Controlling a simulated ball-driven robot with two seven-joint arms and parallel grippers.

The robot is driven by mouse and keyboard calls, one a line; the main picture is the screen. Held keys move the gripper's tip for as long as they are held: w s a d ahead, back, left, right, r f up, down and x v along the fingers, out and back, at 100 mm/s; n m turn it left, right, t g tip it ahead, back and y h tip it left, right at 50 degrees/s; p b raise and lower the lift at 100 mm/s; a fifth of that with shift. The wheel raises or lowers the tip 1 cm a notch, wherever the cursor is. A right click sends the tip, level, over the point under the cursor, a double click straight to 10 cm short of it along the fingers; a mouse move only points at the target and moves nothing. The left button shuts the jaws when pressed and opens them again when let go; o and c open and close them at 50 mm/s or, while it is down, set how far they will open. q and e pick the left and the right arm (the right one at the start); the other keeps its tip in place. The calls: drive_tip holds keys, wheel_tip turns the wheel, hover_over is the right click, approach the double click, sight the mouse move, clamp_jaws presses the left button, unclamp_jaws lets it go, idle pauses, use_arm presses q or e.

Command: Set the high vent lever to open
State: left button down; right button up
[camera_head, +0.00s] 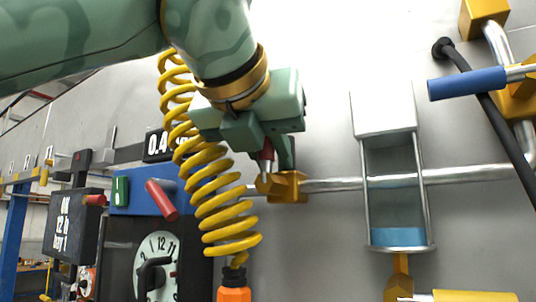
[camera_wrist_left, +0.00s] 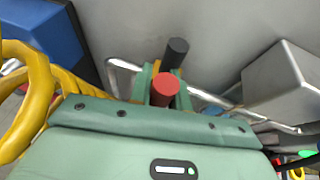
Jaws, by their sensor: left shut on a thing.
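My left gripper (camera_head: 277,152) reaches down from the top in the head view. It is shut on a lever with a red grip (camera_head: 267,153), which rises from a brass valve body (camera_head: 287,187) on the horizontal silver pipe (camera_head: 335,185). In the left wrist view the round red end of the grip (camera_wrist_left: 165,89) sits between the green fingers. A black cylindrical end (camera_wrist_left: 177,50) shows just beyond it. The fingers hide much of the lever, and no label for it can be read. My right gripper is not in view.
A yellow coiled hose (camera_head: 205,180) hangs close left of the gripper. A sight glass (camera_head: 392,190) stands to the right. A blue-handled lever (camera_head: 467,84) and black cable (camera_head: 495,125) are at upper right. A blue box with another red handle (camera_head: 161,200) is at left.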

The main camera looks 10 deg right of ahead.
use_arm(q)
drive_tip(key=shift+d+f, duration=0.1)
drive_tip(key=shift+f, duration=0.05)
idle(0.3)
drive_tip(key=c, duration=1.3)
unclamp_jaws()
drive_tip(key=shift+s, duration=0.1)
drive_tip(key=shift+s, duration=0.1)
drive_tip(key=shift+s+a+r, duration=0.2)
drive_tip(key=shift+r, duration=0.05)
drive_tip(key=b+v, duration=0.3)
drive_tip(key=v, duration=1.2)
drive_tip(key=shift+s+r, duration=0.2)
drive_tip(key=shift+s, duration=0.15)
